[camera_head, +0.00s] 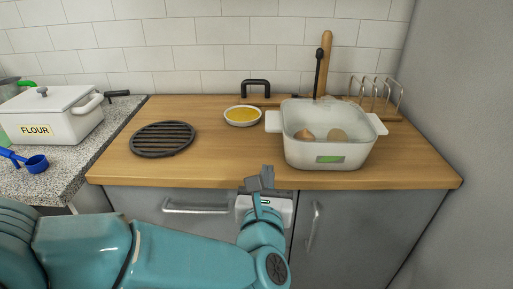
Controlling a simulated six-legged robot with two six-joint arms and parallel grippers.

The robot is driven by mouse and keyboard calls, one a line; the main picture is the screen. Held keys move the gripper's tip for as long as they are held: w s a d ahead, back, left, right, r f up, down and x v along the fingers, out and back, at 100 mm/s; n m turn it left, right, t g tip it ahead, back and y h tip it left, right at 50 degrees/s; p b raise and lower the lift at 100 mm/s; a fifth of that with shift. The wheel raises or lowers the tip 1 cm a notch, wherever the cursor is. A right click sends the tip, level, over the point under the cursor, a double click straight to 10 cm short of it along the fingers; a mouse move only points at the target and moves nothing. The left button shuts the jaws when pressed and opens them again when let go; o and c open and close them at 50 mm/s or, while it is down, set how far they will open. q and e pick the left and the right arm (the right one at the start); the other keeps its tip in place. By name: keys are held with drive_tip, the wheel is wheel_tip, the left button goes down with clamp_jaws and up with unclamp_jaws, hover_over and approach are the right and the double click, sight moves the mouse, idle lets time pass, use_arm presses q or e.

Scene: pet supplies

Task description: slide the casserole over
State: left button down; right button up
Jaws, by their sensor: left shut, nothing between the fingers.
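A white casserole (325,150) with two side handles stands on the right half of the wooden counter. Its clear lid shows a few brownish pieces of food inside, and a green label is on its front. A round black slatted trivet (163,139) lies flat on the left half of the counter, apart from the casserole. My left gripper (261,178) is shut and empty at the counter's front edge, in front and to the left of the casserole, not touching it. My right gripper is not in view.
A small bowl of yellow liquid (242,116) sits between trivet and casserole, toward the back. A black handle (255,88) and toast rack (377,95) stand behind. A flour tin (58,118) and blue scoop (36,163) are on the speckled counter. The front middle of the wood is clear.

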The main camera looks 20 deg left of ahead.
use_arm(q)
drive_tip(key=p, duration=0.3)
approach(270, 131)
drive_tip(key=x, duration=0.7)
